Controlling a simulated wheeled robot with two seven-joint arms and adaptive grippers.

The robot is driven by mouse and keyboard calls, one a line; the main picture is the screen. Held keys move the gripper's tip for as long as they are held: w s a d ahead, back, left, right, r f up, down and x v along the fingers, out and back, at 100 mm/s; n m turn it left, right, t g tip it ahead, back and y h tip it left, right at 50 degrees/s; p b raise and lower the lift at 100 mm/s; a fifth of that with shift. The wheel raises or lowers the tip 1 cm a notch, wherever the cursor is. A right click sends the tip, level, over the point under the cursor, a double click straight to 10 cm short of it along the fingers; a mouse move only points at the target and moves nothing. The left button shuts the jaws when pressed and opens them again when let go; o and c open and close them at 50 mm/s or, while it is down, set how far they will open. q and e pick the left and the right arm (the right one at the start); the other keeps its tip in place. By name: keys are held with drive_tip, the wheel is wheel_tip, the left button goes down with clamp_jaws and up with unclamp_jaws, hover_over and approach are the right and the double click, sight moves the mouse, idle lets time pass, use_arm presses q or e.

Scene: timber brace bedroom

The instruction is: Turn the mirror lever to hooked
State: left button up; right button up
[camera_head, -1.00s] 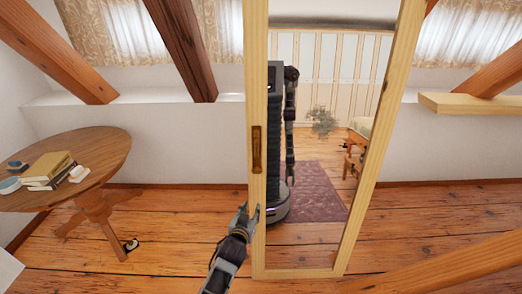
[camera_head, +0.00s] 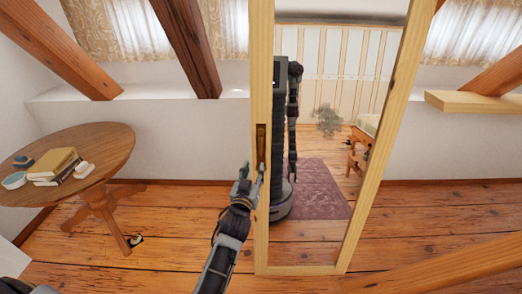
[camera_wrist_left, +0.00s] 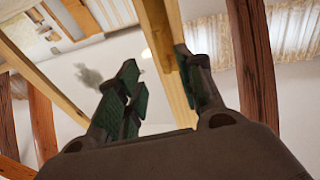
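The tall mirror (camera_head: 330,268) has a pale wooden frame and stands in the middle of the head view. A narrow brass-brown lever (camera_head: 261,143) lies upright along the frame's left post. My left gripper (camera_head: 250,175) is just below and left of the lever, its fingertips close to its lower end. In the left wrist view my left gripper (camera_wrist_left: 162,92) has its dark green-padded fingers spread apart, with the pale post passing between them. Contact with the lever cannot be told. My right gripper is not directly in view; an arm hangs in the mirror's reflection.
A round wooden table (camera_head: 110,150) with books (camera_head: 55,165) stands at the left. Slanted timber beams (camera_head: 188,45) cross the wall behind. The floor left of the mirror is mostly clear.

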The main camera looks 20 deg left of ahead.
sight(261, 150)
use_arm(q)
drive_tip(key=shift+w+a+p, duration=0.2)
drive_tip(key=shift+w+p, duration=0.15)
drive_tip(key=shift+w, duration=2.3)
drive_tip(key=shift+w+a+p, duration=0.2)
drive_tip(key=shift+w+p, duration=0.1)
drive_tip(key=shift+w, duration=2.35)
drive_tip(key=shift+w+a, duration=0.15)
drive_tip(key=shift+w, duration=1.2)
use_arm(e)
drive_tip(key=shift+w+a+r, duration=0.1)
drive_tip(key=shift+a+r, duration=0.05)
drive_tip(key=shift+r, duration=0.6)
drive_tip(key=shift+a, duration=0.25)
use_arm(q)
clamp_jaws()
use_arm(e)
drive_tip(key=shift+d, duration=0.1)
